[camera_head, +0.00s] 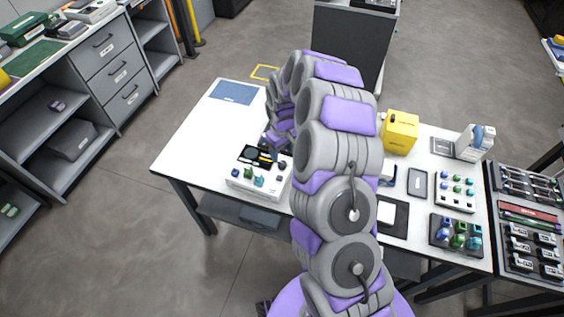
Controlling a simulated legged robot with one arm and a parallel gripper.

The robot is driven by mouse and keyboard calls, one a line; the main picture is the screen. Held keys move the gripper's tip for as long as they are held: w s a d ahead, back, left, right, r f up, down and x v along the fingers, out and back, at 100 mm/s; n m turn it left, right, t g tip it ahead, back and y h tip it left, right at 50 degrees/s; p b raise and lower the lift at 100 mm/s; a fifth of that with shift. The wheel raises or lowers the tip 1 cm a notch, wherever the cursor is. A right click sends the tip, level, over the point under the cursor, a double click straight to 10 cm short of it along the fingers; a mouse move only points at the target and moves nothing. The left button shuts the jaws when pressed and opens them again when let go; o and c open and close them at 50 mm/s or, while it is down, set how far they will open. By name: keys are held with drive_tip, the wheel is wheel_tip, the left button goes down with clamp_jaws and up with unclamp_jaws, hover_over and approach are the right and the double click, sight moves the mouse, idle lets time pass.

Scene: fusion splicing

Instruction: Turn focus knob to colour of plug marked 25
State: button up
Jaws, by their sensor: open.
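A white device (270,190) with a black top panel stands on the white table, left of my arm. Small coloured knobs sit on it: a green one (248,172), a teal one (259,181) and a dark blue-purple one (283,165). I cannot tell which is the focus knob. My gripper (269,143) hangs over the back of the device, small and partly hidden; its jaws are open, and I see nothing held. A white board (441,201) at the right carries several small coloured plugs. A dark tray (436,240) in front holds larger blue, green and teal pieces. No number 25 is legible.
A yellow box (400,132) and a white-and-blue bottle-like item (475,143) stand at the table's back right. A blue mat (233,92) lies at the back left. The table's left part is clear. A dark rack (512,172) adjoins on the right.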

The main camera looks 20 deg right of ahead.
sight(282, 163)
wheel_tip(282, 163, down, 6)
drive_tip(key=shift+f+b, duration=0.1)
drive_tip(key=shift+b, duration=0.25)
drive_tip(key=c, duration=1)
